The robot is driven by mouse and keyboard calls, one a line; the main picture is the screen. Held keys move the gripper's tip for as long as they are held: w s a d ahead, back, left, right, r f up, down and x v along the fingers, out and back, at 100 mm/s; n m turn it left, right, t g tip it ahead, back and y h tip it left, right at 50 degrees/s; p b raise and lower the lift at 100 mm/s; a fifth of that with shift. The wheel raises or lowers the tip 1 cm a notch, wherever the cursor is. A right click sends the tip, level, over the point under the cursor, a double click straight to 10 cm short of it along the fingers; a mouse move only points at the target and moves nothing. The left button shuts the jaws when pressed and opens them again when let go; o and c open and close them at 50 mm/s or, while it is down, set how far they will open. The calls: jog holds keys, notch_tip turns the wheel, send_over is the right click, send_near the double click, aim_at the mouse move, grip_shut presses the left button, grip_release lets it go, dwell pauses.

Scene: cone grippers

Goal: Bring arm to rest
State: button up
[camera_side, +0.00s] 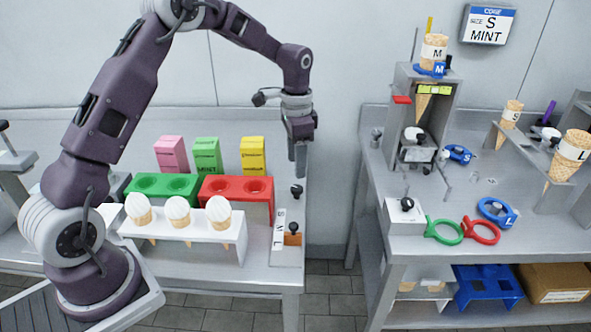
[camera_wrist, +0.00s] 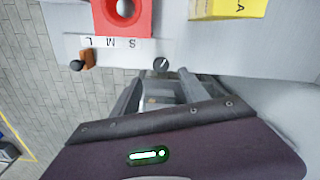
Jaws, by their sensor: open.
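My arm is raised at the left and bends down over the right end of the left table. My gripper (camera_side: 299,162) points down and hangs above that table's right edge, clear of everything. In the wrist view my gripper (camera_wrist: 165,90) shows its two fingers apart with nothing between them.
Below stand a white rack (camera_side: 190,246) with several white-topped cones, a green holder (camera_side: 160,198), a red holder (camera_side: 236,212) and pink, green and yellow boxes. An S-M-L slider panel (camera_side: 279,240) is near the edge. A gap separates the right table (camera_side: 372,215), which holds cone stands and coloured rings.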

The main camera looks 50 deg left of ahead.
jog(key=s+d+r+n+t, duration=0.1)
jog(key=s+d+r+t, duration=0.15)
jog(key=s+r, duration=0.55)
jog(key=s+d+r+n+t, duration=0.15)
jog(key=s+d+r, duration=0.25)
jog(key=s+r, duration=0.45)
jog(key=s+d+n+t, duration=0.1)
jog(key=s+d+n, duration=0.1)
jog(key=s, duration=1.3)
jog(key=shift+d+n+t, duration=0.15)
jog(key=shift+n+t, duration=0.15)
jog(key=shift+n, duration=0.25)
